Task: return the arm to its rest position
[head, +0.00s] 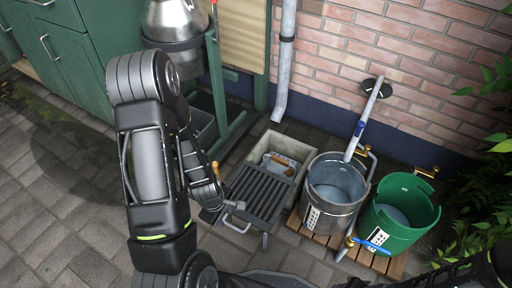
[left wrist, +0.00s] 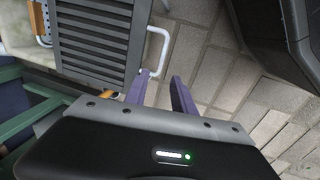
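My left arm comes down on the left of the head view, and its gripper (head: 222,208) is beside the near left corner of a dark slatted rack (head: 262,190). In the left wrist view the two purple fingers of my left gripper (left wrist: 160,84) stand apart with only paving between them, so it is open and empty. The rack's white handle (left wrist: 163,45) is just beyond the left finger; I cannot tell whether they touch. My right gripper is not in view; only dark parts of my right arm show at the lower right of the head view.
Behind the rack is a stone trough (head: 286,150). To its right, a metal bucket (head: 336,205) and a green bucket (head: 418,232) stand on wooden slats (head: 322,236). A green stand (head: 232,128) with a metal churn (head: 172,22) is behind my arm. Paving (head: 60,215) at left is clear.

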